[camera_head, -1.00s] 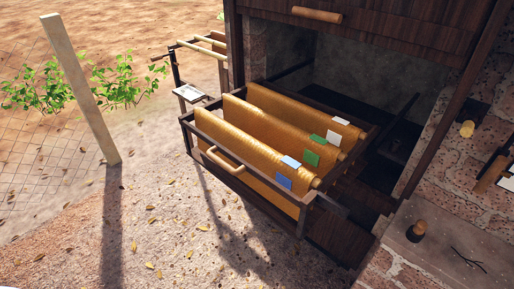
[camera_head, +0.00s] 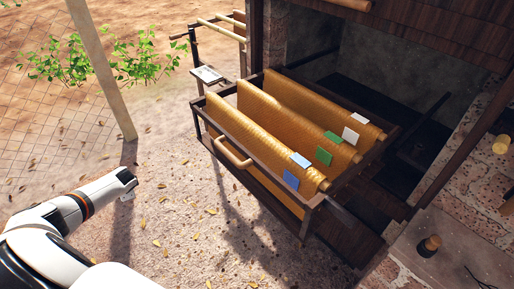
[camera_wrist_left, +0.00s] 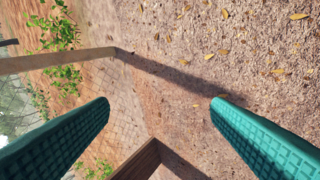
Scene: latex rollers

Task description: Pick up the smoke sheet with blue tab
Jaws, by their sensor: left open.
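The smoke sheet with the blue tab (camera_head: 245,140) is golden and hangs over the front roller of a pulled-out wooden drawer rack (camera_head: 222,159). Its blue tab (camera_head: 291,179) is near the right end, with a paler tab just above. Behind it hang a sheet with green tabs (camera_head: 285,122) and one with white tabs (camera_head: 310,98). My left arm is at lower left in the head view, apart from the rack. In the left wrist view my left gripper (camera_wrist_left: 160,103) is open and empty, with two green ridged fingers over the ground. My right gripper is not in view.
A wooden handle (camera_head: 233,156) sticks out of the rack's front. A leaning post (camera_head: 104,70) stands at left, beside green plants (camera_head: 75,60). A brown wooden corner (camera_wrist_left: 150,152) shows low in the left wrist view. Leaf-strewn ground between arm and rack is clear.

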